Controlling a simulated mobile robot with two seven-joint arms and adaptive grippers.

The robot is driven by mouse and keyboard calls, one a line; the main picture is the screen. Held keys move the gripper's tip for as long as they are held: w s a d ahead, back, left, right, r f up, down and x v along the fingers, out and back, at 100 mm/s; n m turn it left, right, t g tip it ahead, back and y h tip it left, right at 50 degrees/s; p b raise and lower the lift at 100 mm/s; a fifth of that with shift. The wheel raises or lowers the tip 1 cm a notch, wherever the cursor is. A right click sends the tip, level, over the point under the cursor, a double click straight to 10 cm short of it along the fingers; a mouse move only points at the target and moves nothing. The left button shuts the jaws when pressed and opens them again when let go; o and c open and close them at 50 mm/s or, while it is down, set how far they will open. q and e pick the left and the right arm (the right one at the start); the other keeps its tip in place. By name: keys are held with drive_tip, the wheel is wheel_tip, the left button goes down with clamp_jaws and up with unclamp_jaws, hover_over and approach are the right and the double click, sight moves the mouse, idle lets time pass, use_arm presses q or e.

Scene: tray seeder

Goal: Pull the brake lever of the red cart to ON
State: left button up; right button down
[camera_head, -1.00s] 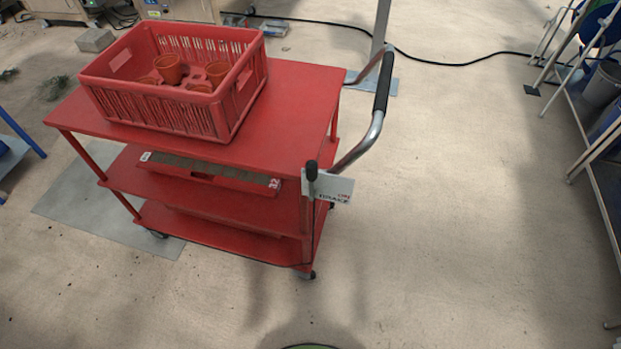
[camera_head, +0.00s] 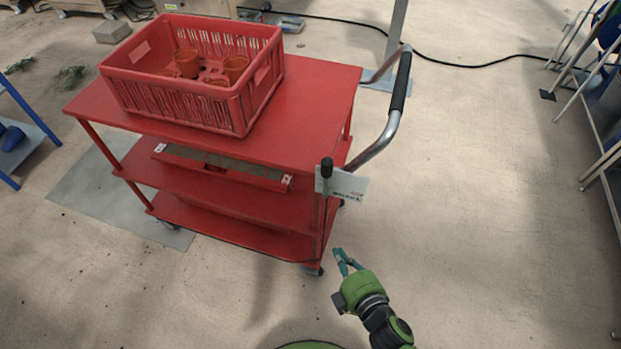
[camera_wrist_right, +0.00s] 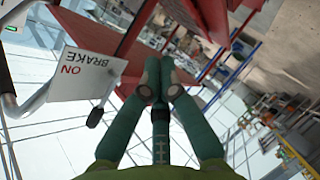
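The red cart (camera_head: 300,133) stands at the left and middle of the head view. Its brake lever (camera_head: 327,168) has a black knob and rises upright at the near right corner, beside a white sign (camera_head: 350,186). In the right wrist view, the sign (camera_wrist_right: 92,70) reads ON and BRAKE, and the lever's black knob (camera_wrist_right: 95,117) shows at its edge. My right gripper (camera_head: 343,256) is below and slightly right of the lever in the head view, apart from it and holding nothing visible. Its fingers (camera_wrist_right: 161,72) lie close together in the wrist view; their opening is unclear. My left gripper is out of view.
A red crate (camera_head: 245,113) with several clay pots sits on the cart's top. A grey handle with a black grip (camera_head: 401,82) curves out at the cart's right. The floor (camera_head: 480,220) to the right is clear. Shelving stands at the far right.

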sight(326, 179)
drive_tip(key=a+r+n+t+y, duration=0.1)
drive_tip(key=a+r+n, duration=0.1)
drive_tip(key=r, duration=0.6)
drive_tip(key=a+r+n+t+y, duration=0.2)
drive_tip(key=a+r+n, duration=0.1)
drive_tip(key=r, duration=0.6)
drive_tip(key=shift+w+n, duration=0.15)
drive_tip(key=shift+n, duration=0.15)
drive_tip(key=p+x, duration=0.3)
drive_tip(key=x, duration=0.8)
drive_tip(key=d, duration=0.4)
drive_tip(key=shift+d, duration=0.15)
